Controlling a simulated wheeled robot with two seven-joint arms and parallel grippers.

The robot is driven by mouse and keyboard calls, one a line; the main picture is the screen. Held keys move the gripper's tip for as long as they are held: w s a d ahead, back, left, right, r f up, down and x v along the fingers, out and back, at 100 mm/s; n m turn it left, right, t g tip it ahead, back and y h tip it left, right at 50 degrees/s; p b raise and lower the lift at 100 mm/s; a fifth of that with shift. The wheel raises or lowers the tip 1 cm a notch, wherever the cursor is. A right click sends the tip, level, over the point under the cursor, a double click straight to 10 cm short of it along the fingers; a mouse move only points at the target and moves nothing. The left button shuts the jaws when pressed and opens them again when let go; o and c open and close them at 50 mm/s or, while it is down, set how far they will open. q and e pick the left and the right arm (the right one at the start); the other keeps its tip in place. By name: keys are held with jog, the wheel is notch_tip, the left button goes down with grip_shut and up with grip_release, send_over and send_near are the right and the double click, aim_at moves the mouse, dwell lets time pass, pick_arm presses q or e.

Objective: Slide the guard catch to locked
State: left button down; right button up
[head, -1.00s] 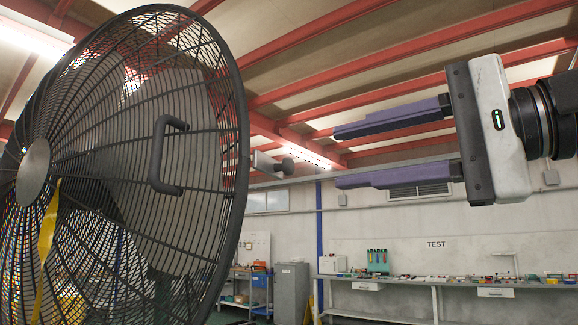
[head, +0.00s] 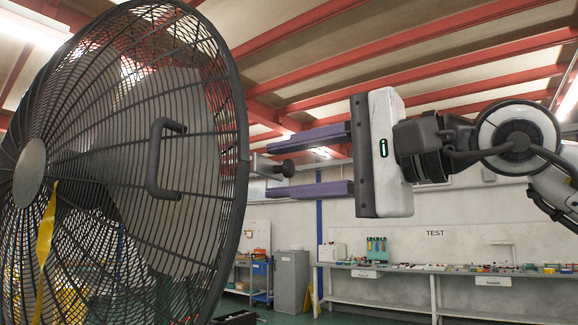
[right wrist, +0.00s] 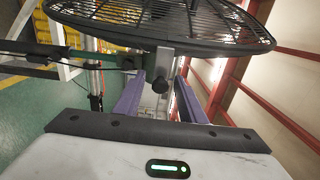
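The guard catch (head: 262,167) is a small grey bracket with a dark round knob (head: 287,170), at the right rim of the large black fan guard (head: 241,110). In the right wrist view the knob (right wrist: 160,85) shows below the guard's rim. My right gripper (head: 268,168) is open, with one purple finger above the knob and one below it in the head view. In the right wrist view the knob lies between the two fingers, with gaps on both sides. I cannot tell whether the catch is locked. My left gripper is not in view.
A dark handle (head: 153,160) sticks out from the guard, left of the catch. A yellow ribbon (head: 45,235) hangs from the guard's hub. A workbench (head: 400,270) and a grey cabinet (head: 291,282) stand far back by the wall. The space around my right arm looks free.

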grip_shut()
jog(key=shift+s+a+f+b, duration=0.1)
jog(key=shift+s+a+b, duration=0.3)
jog(key=shift+s+b, duration=0.3)
jog(key=shift+s+a+f+b, duration=0.1)
jog(key=shift+s+a+b, duration=0.35)
jog(key=shift+s, duration=0.45)
jog(key=shift+d+r, duration=0.1)
jog(key=shift+r, duration=0.05)
grip_release()
jog(key=shift+s, duration=0.1)
jog(key=shift+d, duration=0.1)
jog(key=shift+d, duration=0.25)
jog(key=b, duration=0.2)
send_near(264, 165)
jog(key=shift+v, duration=1.15)
